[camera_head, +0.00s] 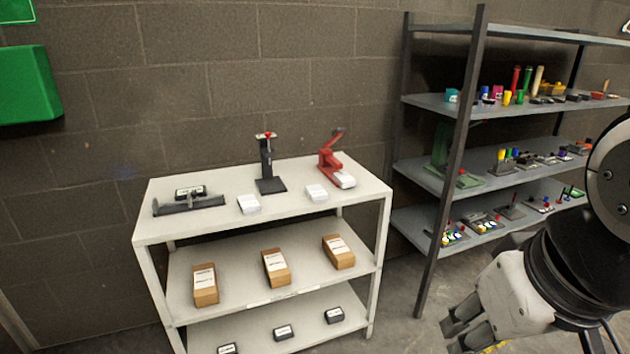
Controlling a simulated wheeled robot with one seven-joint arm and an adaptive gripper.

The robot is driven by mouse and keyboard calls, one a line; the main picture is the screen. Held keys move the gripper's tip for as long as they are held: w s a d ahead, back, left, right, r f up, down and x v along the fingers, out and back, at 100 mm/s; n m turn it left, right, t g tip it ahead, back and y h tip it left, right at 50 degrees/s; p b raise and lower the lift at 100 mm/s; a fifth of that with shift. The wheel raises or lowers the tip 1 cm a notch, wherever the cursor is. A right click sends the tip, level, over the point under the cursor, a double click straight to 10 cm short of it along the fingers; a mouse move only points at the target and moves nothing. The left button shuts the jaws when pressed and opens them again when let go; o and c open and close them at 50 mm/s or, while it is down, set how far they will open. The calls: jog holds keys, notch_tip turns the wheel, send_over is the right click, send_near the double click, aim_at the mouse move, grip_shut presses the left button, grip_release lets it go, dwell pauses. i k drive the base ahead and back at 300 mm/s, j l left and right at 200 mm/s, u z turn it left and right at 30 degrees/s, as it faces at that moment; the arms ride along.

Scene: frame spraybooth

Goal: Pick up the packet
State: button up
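No single thing is clearly marked as the packet. Small white packet-like blocks lie on the top of a white shelf unit: one at left-centre (249,205), one at centre (316,193) and one at the right (343,180) by a red lever tool (328,163). Brown labelled boxes stand on the middle shelf, at left (205,287), centre (276,268) and right (339,252). My gripper (455,335) is at the lower right, to the right of the unit and apart from everything on it. Its fingers look spread, with nothing between them.
The white shelf unit (160,228) stands by a block wall. Its top also holds a black stand (268,165) and a grey tool (188,205). Small dark boxes (283,332) lie on the bottom shelf. A dark rack (450,170) with many small items stands at right.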

aim_at(345, 180)
jog(key=i+l, duration=0.25)
jog(key=i, duration=0.25)
jog(key=i+l, duration=0.3)
jog(key=i, duration=0.2)
jog(key=i+l, duration=0.25)
jog(key=i, duration=0.25)
jog(key=i+l, duration=0.3)
jog(key=i, duration=0.2)
